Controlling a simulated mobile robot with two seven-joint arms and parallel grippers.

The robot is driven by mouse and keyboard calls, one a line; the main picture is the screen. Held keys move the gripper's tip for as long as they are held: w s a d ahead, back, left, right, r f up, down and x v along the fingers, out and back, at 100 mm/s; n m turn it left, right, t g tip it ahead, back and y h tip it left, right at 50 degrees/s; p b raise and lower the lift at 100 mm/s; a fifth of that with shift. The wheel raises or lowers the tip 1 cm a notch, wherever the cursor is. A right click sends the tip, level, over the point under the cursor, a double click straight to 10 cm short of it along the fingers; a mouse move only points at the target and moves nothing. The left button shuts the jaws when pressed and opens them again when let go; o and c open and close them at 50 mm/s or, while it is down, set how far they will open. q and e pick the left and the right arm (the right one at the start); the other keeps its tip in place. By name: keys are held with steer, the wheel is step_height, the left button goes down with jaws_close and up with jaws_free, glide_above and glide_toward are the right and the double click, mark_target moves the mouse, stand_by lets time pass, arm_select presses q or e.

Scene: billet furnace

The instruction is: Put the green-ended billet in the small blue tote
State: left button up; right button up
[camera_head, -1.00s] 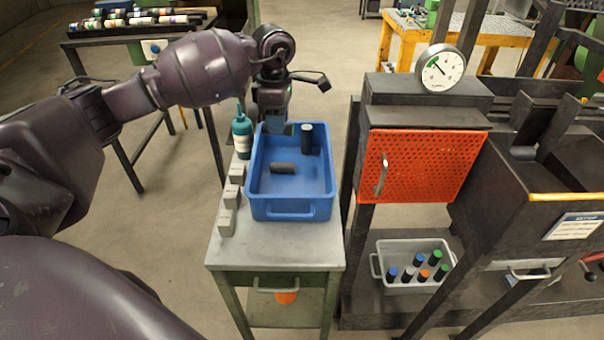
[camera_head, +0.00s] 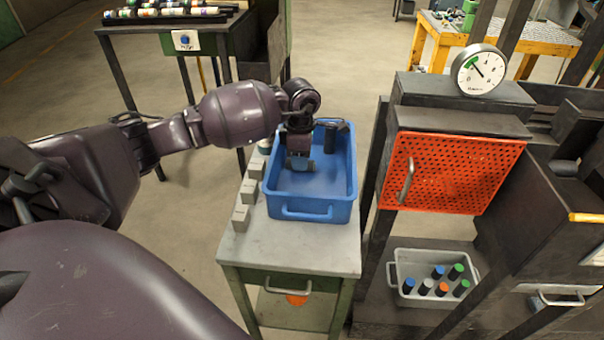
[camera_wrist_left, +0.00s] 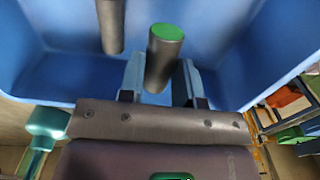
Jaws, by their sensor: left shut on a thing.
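The blue tote (camera_head: 320,207) stands on the metal cart. My left gripper (camera_head: 299,166) reaches down into it and is shut on the green-ended billet (camera_wrist_left: 165,52), which shows between the fingers (camera_wrist_left: 158,80) in the left wrist view with its green end facing the camera. In the head view this billet is hidden by the gripper. A second dark billet (camera_head: 330,140) stands upright near the tote's back right. A dark billet without a visible end colour (camera_wrist_left: 110,25) is beside the held one in the left wrist view. My right gripper is out of view.
Several grey blocks (camera_head: 247,192) line the cart's left edge, with a teal bottle (camera_wrist_left: 46,122) behind. The furnace with its orange door (camera_head: 450,172) stands right of the cart. A grey bin (camera_head: 420,300) of colour-ended billets sits on the low shelf. The cart's front top is clear.

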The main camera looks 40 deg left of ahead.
mark_target(301, 184)
arm_select(q)
steer(key=shift+f+b, duration=0.3)
steer(key=shift+f, duration=2.25)
steer(key=shift+f, duration=0.1)
steer(key=o, duration=1)
steer(key=shift+f, duration=0.1)
step_height(301, 184, up, 12)
steer(key=shift+r+p, duration=0.15)
steer(key=shift+p, duration=0.55)
